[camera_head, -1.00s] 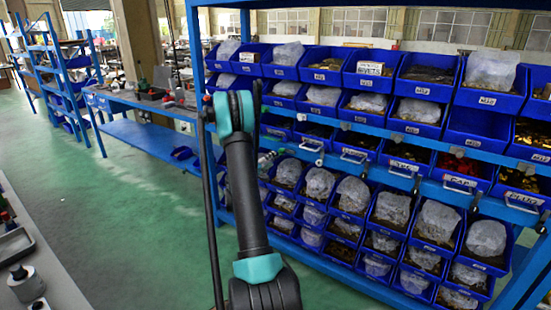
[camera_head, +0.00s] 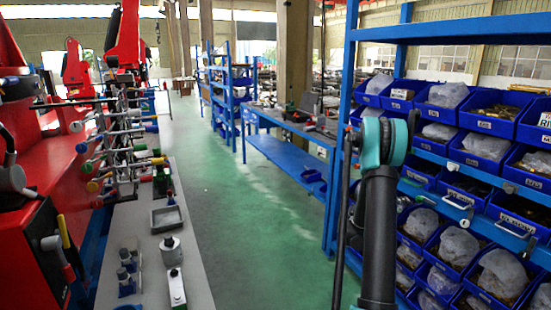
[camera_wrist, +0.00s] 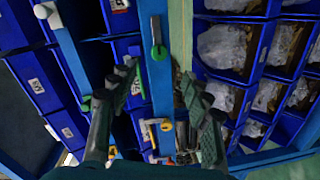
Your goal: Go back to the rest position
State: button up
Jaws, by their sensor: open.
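My gripper (camera_wrist: 158,95) shows in the wrist view with its two fingers apart and nothing between them. I cannot tell how far the fingers are from the shelf. In the head view my arm (camera_head: 379,215) stands raised at the right, in front of the rack of blue bins (camera_head: 484,146). The gripper itself cannot be made out in the head view.
A grey bench (camera_head: 141,236) at the left carries a grey tray (camera_head: 167,219) and small metal parts (camera_head: 171,251). Red machines (camera_head: 125,35) stand behind it. A blue workbench (camera_head: 285,165) stands farther back. The green floor (camera_head: 230,200) between is clear.

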jog(key=s+a+f+g+y, duration=0.1)
jog(key=s+a+y, duration=0.7)
jog(key=s+a, duration=0.9)
jog(key=s+a+f+m+g+y, duration=0.1)
jog(key=s+a+y, duration=0.6)
jog(key=s+a, duration=1)
jog(key=a+f, duration=0.1)
jog(key=a, duration=0.3)
jog(key=shift+s+f+y, duration=0.15)
jog(key=shift+y, duration=0.25)
